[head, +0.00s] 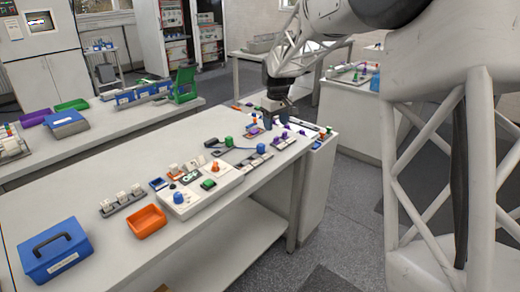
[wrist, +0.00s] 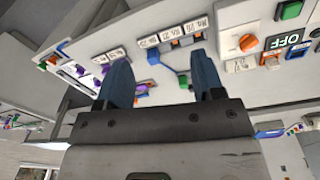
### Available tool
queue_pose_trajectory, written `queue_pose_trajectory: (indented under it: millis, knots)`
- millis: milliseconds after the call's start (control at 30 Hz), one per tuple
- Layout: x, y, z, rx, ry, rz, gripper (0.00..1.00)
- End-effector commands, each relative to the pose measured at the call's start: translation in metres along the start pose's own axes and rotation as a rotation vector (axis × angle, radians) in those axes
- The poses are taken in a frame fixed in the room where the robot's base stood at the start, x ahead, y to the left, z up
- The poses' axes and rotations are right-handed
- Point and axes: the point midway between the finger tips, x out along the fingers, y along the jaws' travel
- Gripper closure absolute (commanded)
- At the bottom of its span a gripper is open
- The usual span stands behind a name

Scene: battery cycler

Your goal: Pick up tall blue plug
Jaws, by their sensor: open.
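A blue plug (head: 261,148) stands on the bench by the row of small labelled modules, with a blue cable running left from it. In the wrist view a blue plug (wrist: 153,57) shows between my fingers in the picture, beyond their tips. I cannot tell its exact height. My gripper (head: 276,119) points down over the far right part of the bench, beyond the plug and apart from it. In the wrist view my gripper (wrist: 160,72) has its two blue fingers wide apart with nothing held between them.
A green plug (head: 229,141) and a black piece stand left of the blue plug. Several purple plugs (head: 285,134) are near my gripper. A white control box (head: 200,190) with blue, green and orange knobs stands nearer. An orange tray (head: 147,222) and blue case (head: 55,250) lie at front left.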

Motion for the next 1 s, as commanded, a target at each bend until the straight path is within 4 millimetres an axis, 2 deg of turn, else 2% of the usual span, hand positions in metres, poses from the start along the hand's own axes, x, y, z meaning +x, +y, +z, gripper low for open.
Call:
queue_pose_trajectory:
  millis: [33, 200, 600, 800, 1000]
  knots:
    - [0.009, 0.004, -0.012, -0.013, -0.005, -0.003, 0.38]
    - [0.035, 0.017, -0.049, -0.063, -0.016, -0.011, 0.38]
    - [0.105, 0.039, -0.126, -0.175, -0.041, -0.030, 0.38]
    - [0.128, 0.044, -0.146, -0.208, -0.048, -0.036, 0.38]
    - [0.134, 0.045, -0.152, -0.217, -0.050, -0.037, 0.38]
